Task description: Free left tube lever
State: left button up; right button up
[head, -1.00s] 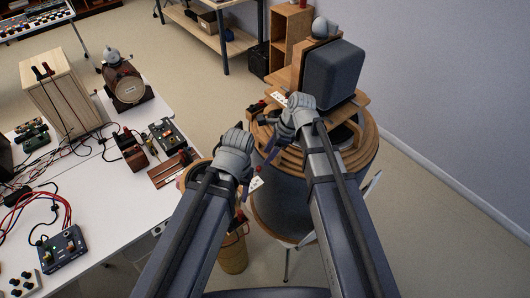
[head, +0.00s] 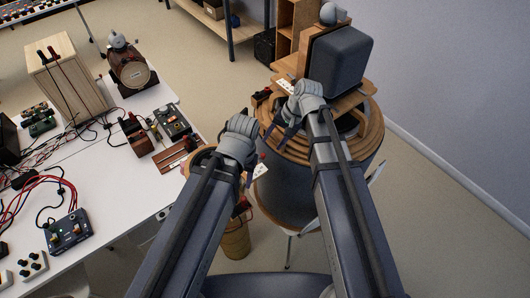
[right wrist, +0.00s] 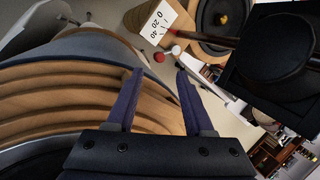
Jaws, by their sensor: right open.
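No tube lever can be clearly made out. In the head view my right gripper (head: 283,133) is over the near left rim of a grey drum with wooden rings (head: 372,128). In the right wrist view it (right wrist: 158,72) is open, with nothing between its fingers. A small red knob (right wrist: 158,58), a white knob (right wrist: 175,50) and a white card marked 0 20 40 (right wrist: 158,22) show beyond the fingertips. In the head view my left gripper (head: 248,180) is near a white card (head: 261,171); its jaws are too small and covered to read.
A dark speaker box (head: 340,62) stands on the drum's wooden top. A white table (head: 100,185) with wired boxes, a wooden cabinet (head: 68,75) and a control box (head: 68,231) is at the left. Bare floor (head: 440,225) lies at the right.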

aim_at(264, 154)
pick_arm(q)
jog(key=shift+f, duration=0.15)
pick_arm(e)
jog(key=n, duration=2.1)
jog(key=shift+f, duration=0.1)
pick_arm(q)
jog(key=shift+f, duration=0.1)
pick_arm(e)
jog(key=shift+f, duration=0.1)
pick_arm(q)
notch_tip(264, 154, down, 6)
jog(key=b, duration=0.6)
pick_arm(e)
jog(key=x, duration=0.6)
jog(key=shift+f, duration=0.15)
pick_arm(q)
jog(key=shift+f+b, duration=0.55)
jog(key=shift+b, duration=0.2)
pick_arm(e)
jog(key=shift+a+f, duration=0.4)
jog(key=shift+f, duration=0.2)
pick_arm(q)
jog(key=shift+r, duration=0.1)
pick_arm(e)
jog(key=shift+c, duration=0.2)
grip_shut()
